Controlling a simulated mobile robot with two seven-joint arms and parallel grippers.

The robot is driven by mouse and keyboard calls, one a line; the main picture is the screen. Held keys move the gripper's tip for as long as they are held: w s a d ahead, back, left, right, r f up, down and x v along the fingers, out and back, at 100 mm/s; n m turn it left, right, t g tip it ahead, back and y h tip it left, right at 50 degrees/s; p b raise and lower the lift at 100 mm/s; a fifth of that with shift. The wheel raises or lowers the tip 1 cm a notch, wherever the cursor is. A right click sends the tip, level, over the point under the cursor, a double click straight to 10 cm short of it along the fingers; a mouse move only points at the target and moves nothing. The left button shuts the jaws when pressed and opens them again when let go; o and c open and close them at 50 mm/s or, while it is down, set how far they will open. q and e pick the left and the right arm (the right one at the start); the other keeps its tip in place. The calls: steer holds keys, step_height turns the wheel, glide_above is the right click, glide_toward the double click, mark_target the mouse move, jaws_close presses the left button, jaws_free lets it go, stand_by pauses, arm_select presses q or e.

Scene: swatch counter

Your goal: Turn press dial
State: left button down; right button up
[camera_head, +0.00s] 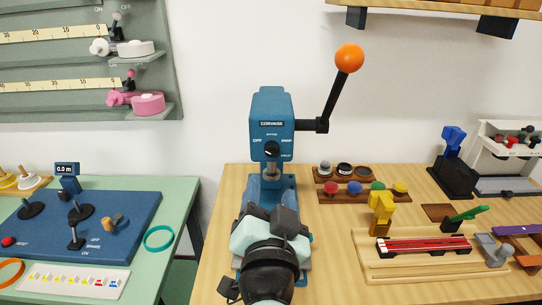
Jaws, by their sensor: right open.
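The blue press (271,105) stands upright on the wooden table against the white wall. Its dial (272,149) is a dark round knob on the front face, with small printed labels around it; OFF is on the left, and the rest is hard to read. My right gripper (271,214) comes up from the bottom of the view, in front of and below the dial. It is open, and nothing shows between its fingers. It appears apart from the dial and hides part of the press base. My left gripper is not in view.
The press lever with an orange ball (349,58) rises to the right. A rack of colored pieces (360,190) and a wooden fixture (420,262) stand right of the press. A green table with a blue panel (130,235) is at left, beyond a gap.

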mark_target(271, 155)
steer(key=w+b, duration=0.1)
steer(key=w, duration=1)
steer(key=shift+f, duration=0.1)
steer(key=c, duration=1.1)
